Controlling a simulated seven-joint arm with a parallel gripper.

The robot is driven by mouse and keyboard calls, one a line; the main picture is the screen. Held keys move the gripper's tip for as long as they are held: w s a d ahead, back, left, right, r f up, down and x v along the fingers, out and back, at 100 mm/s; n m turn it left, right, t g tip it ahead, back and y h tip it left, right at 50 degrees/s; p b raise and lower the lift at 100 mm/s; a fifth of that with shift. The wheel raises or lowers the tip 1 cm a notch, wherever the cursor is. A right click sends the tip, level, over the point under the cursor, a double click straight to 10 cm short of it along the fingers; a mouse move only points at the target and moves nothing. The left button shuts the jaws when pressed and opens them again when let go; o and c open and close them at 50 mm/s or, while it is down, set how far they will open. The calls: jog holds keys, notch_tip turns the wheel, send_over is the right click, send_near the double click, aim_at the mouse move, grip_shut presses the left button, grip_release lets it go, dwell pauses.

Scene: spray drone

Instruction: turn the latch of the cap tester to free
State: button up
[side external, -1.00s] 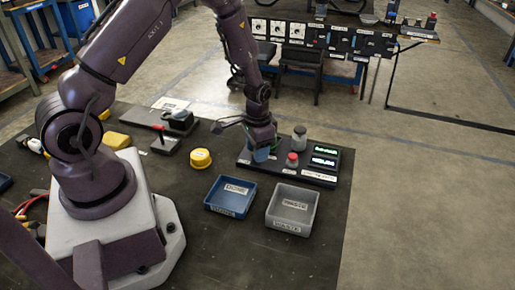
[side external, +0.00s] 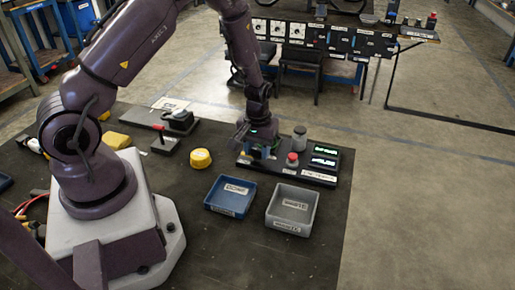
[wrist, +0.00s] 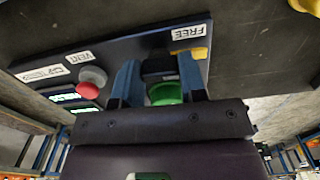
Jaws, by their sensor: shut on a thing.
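The cap tester is a dark board (side external: 247,164) at the right of the bench; it also shows in the wrist view (wrist: 130,52). My gripper (wrist: 158,85) points down over the board's left end, its two blue fingers on either side of the latch (wrist: 158,70). The latch shows as a black block between the fingers, with a green round part (wrist: 165,94) beside it. A yellow piece (wrist: 197,53) sticks out past the right finger, close to the white FREE label (wrist: 190,33). The fingers and palm hide the rest of the latch.
The board also carries a red button (side external: 293,159), a grey cylinder (side external: 300,137) and two green-lit displays (side external: 325,156). A blue bin (side external: 230,210) and a grey bin (side external: 280,225) stand in front. A yellow round cap (side external: 200,158) lies to the left.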

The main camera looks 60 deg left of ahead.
aim_at(255, 150)
jog(key=shift+n, duration=0.3)
jog(key=o, duration=0.9)
jog(key=shift+r, duration=0.15)
notch_tip(255, 150, up, 13)
jog(key=shift+f, duration=0.15)
jog(key=s+d+r+m+t, duration=0.2)
jog(key=s+d+r+m, duration=0.1)
jog(key=s+r, duration=0.2)
jog(key=s+d+r+m+t, duration=0.1)
jog(key=s+d+r+m, duration=0.2)
jog(key=r, duration=0.4)
jog(key=s+d+r+m+t, duration=0.2)
jog(key=s+d+r, duration=0.3)
jog(key=s, duration=0.3)
jog(key=shift+r+m+t, duration=0.3)
jog(key=shift+r+m, duration=0.3)
jog(key=shift+r, duration=0.3)
